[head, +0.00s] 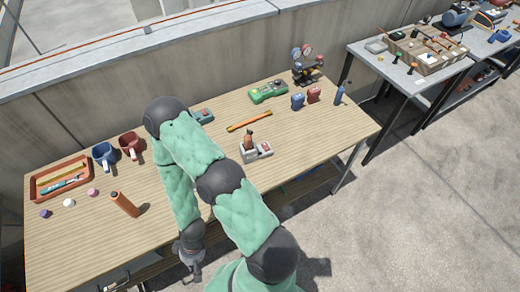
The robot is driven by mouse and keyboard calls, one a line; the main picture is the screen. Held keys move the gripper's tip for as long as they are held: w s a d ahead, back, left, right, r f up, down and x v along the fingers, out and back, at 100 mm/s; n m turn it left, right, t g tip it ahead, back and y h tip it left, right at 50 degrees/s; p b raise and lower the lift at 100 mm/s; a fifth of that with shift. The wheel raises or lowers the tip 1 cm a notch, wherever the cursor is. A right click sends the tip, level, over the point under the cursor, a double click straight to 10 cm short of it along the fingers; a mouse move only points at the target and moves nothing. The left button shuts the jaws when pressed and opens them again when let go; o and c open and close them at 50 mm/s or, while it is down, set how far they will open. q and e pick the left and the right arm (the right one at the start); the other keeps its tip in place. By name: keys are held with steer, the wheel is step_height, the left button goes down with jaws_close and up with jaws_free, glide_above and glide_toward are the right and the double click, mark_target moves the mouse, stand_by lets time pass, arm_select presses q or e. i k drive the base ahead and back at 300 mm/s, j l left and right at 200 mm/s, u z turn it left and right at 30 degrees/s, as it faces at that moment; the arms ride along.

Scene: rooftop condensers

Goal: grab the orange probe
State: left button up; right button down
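A long, thin orange tool (249,121) lies flat near the middle of the table, and it may be the orange probe. Another candidate, with an orange-brown handle (249,137), stands upright in a small grey stand (257,153) just in front of it. I cannot tell for sure which one is the probe. My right gripper (193,271) hangs low at the table's front edge, well away from both and touching neither. Its fingers are small and dark, so their opening is unclear. My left gripper is not in view.
My arm arches over the middle. A wall runs behind.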

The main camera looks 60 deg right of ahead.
mark_target(248, 139)
steer(key=k+z, duration=0.2)
steer(key=z, duration=0.3)
steer(key=k+l+z, duration=0.15)
steer(key=z, duration=0.35)
steer(key=k, duration=0.1)
